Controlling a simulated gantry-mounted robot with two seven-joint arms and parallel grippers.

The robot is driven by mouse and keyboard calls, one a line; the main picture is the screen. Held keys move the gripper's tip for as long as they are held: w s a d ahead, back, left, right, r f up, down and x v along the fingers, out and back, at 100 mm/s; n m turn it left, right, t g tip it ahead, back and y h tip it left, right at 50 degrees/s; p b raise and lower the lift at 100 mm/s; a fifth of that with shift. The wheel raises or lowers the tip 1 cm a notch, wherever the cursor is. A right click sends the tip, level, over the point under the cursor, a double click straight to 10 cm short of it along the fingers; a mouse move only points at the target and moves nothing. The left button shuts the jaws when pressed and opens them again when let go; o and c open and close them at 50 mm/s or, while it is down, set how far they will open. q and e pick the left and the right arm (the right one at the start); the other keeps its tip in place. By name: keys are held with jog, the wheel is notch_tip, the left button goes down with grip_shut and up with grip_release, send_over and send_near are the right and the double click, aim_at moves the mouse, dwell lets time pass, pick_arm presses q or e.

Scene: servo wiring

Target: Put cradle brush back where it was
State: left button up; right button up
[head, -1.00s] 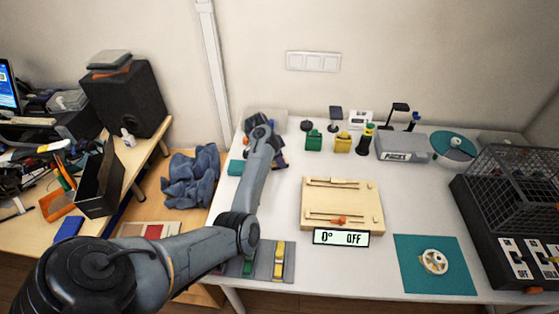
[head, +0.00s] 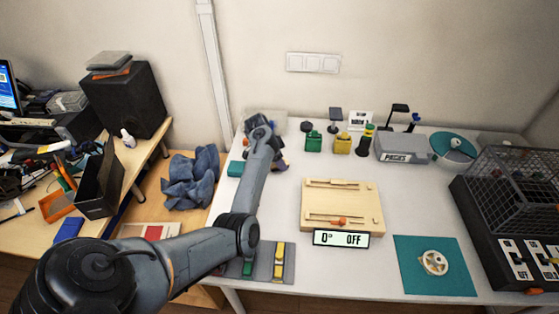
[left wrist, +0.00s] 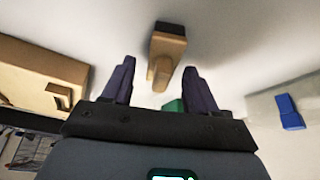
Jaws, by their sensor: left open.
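In the left wrist view a tan wooden block with a dark end (left wrist: 167,46), which looks like the brush, stands on the pale surface. It lies just beyond and between the fingertips of my left gripper (left wrist: 158,78), which is open with nothing clamped. I cannot make out the brush in the head view, where my forearm and wrist cover that spot. There my left gripper (head: 280,160) is at the left back part of the white table. I cannot identify a cradle for certain. My right gripper is not in view.
A wooden board with slides (head: 365,200) lies mid-table. A grey box (head: 402,147), a yellow block (head: 343,144) and a green block (head: 313,142) stand along the back. A wire cage (head: 515,178) is at right. A teal mat (head: 415,280) lies in front.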

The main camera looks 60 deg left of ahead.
pick_arm(q)
jog(key=p+v, duration=0.3)
jog(key=v, duration=0.9)
